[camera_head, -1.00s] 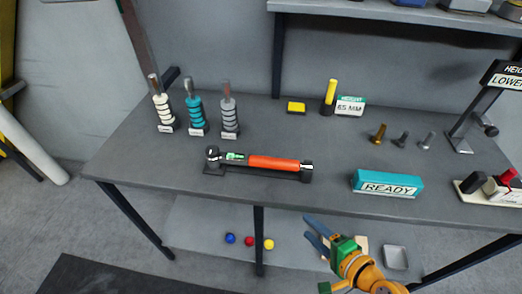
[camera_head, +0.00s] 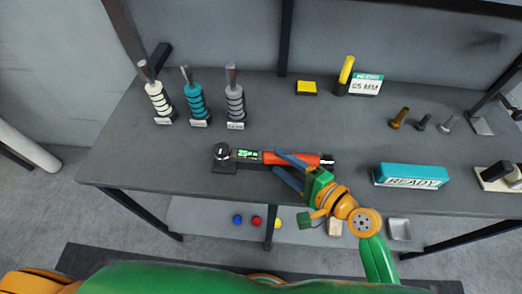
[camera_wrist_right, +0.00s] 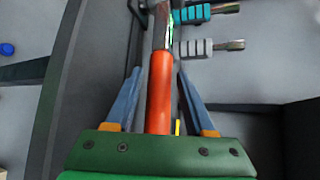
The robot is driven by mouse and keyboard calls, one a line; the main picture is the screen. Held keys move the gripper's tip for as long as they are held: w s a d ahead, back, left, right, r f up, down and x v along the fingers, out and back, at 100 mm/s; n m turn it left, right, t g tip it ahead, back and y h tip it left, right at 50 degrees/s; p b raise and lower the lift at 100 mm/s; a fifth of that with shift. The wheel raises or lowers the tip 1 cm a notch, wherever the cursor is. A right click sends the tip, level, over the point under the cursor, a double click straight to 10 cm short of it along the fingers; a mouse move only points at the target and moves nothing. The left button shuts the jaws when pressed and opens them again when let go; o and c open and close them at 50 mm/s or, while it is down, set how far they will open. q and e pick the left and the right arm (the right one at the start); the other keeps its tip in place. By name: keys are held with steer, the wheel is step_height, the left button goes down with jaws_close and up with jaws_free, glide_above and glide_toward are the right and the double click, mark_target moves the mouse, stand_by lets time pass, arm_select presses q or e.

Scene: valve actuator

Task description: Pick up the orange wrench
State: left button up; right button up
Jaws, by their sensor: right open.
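The orange wrench (camera_head: 300,158) lies on a dark stand on the grey table. It has a dark round head at its left end, a small green display and an orange handle. My right gripper (camera_head: 277,165) is open, with its blue fingers at the handle. In the right wrist view the orange handle (camera_wrist_right: 160,92) runs between the two open fingers (camera_wrist_right: 155,85), with gaps showing on both sides. The right end of the handle is partly hidden by my gripper there. My left gripper is not in view.
Three ringed posts (camera_head: 194,103) stand at the back left of the table. A teal READY block (camera_head: 410,175) sits right of my right arm. Several bolts (camera_head: 422,122) and a yellow block (camera_head: 306,88) stand further back. Coloured balls (camera_head: 256,221) lie on the lower shelf.

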mark_target(281, 162)
steer(key=x, duration=0.3)
steer(key=shift+w+a+f, duration=0.1)
steer(key=shift+w+a, duration=0.1)
steer(key=shift+w, duration=0.05)
steer(key=shift+s+d, duration=0.1)
jaws_close()
